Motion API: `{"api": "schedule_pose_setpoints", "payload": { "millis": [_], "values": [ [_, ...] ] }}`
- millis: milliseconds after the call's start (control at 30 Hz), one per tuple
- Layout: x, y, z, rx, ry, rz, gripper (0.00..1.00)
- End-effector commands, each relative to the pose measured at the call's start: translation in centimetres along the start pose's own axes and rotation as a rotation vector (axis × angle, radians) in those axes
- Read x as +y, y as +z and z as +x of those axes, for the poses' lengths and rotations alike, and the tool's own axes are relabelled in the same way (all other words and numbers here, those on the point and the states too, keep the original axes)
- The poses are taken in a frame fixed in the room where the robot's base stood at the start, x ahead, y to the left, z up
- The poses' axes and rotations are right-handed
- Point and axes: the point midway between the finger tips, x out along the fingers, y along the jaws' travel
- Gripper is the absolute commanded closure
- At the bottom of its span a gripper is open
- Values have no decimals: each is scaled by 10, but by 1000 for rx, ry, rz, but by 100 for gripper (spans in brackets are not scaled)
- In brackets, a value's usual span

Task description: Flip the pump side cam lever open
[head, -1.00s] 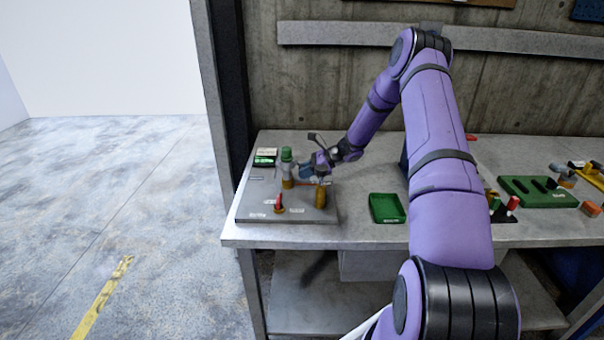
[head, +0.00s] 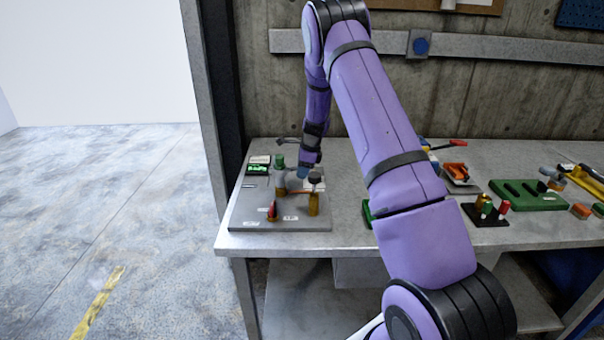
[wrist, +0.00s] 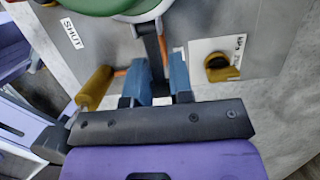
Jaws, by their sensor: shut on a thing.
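My gripper (head: 303,173) is over the grey board on the bench, between the green-topped fitting (head: 279,163) and a yellow post with a black top (head: 313,203). In the wrist view its two blue fingertips (wrist: 162,80) are shut on a dark, narrow lever (wrist: 151,42). The lever runs up from the fingers to the pale rim beneath a green part (wrist: 100,6). Its gripped end is hidden between the fingers. In the head view the lever is too small to make out.
The grey board (head: 245,212) carries a red-handled part (head: 271,211) and a green display (head: 257,168). In the wrist view, a yellow cylinder (wrist: 95,88) lies close left of the fingers, and a yellow-and-black knob (wrist: 218,66) sits right. Bare floor lies left of the bench.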

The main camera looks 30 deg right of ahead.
Motion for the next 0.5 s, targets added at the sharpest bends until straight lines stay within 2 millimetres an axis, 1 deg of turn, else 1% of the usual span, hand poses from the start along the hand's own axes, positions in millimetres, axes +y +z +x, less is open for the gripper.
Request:
{"api": "schedule_pose_setpoints", "payload": {
  "millis": [200, 500],
  "values": [
    [-1, 1, -3, 52, -2, 0, 100],
    [-1, 0, -3, 65, -2, 0, 100]
  ]
}}
